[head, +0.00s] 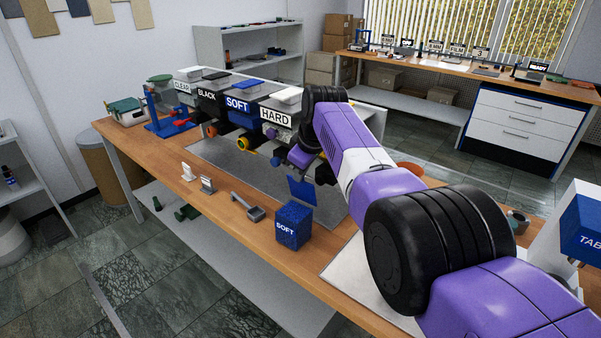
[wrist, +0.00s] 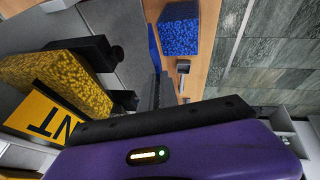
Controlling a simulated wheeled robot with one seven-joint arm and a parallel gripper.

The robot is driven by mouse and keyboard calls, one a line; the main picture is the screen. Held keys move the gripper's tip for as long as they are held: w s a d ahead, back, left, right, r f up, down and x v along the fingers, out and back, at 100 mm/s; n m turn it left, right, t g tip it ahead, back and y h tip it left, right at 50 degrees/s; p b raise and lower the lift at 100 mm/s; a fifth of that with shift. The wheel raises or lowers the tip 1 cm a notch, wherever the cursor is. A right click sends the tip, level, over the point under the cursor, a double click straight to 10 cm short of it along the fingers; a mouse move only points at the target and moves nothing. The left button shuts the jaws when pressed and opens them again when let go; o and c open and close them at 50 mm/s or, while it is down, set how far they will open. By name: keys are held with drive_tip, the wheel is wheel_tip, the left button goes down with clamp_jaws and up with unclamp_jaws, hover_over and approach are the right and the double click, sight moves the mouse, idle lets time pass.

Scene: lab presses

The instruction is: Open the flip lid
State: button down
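A speckled blue box (head: 293,227) labelled SOFT stands on the wooden bench near its front edge. A flat blue panel (head: 302,190), which looks like its lid, stands steeply raised at the box's back edge. In the wrist view the box (wrist: 180,28) is at the top, with the panel (wrist: 154,48) seen nearly edge-on along its left side. My gripper (head: 318,170) is just behind and above the panel. In the wrist view its dark finger (wrist: 155,92) lies close to the panel's lower end; I cannot tell whether they touch. The finger gap is hidden.
Machines labelled BLACK (head: 207,95), SOFT (head: 238,105) and HARD (head: 275,115) stand behind on the bench. A grey handled tool (head: 248,207) lies left of the box. A speckled yellow block (wrist: 50,80) is close to my gripper in the wrist view.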

drive_tip(key=c, duration=1.6)
unclamp_jaws()
drive_tip(key=shift+r, duration=0.15)
drive_tip(key=v, duration=0.7)
drive_tip(key=shift+s+r, duration=0.2)
drive_tip(key=shift+s, duration=0.05)
drive_tip(key=shift+d, duration=0.1)
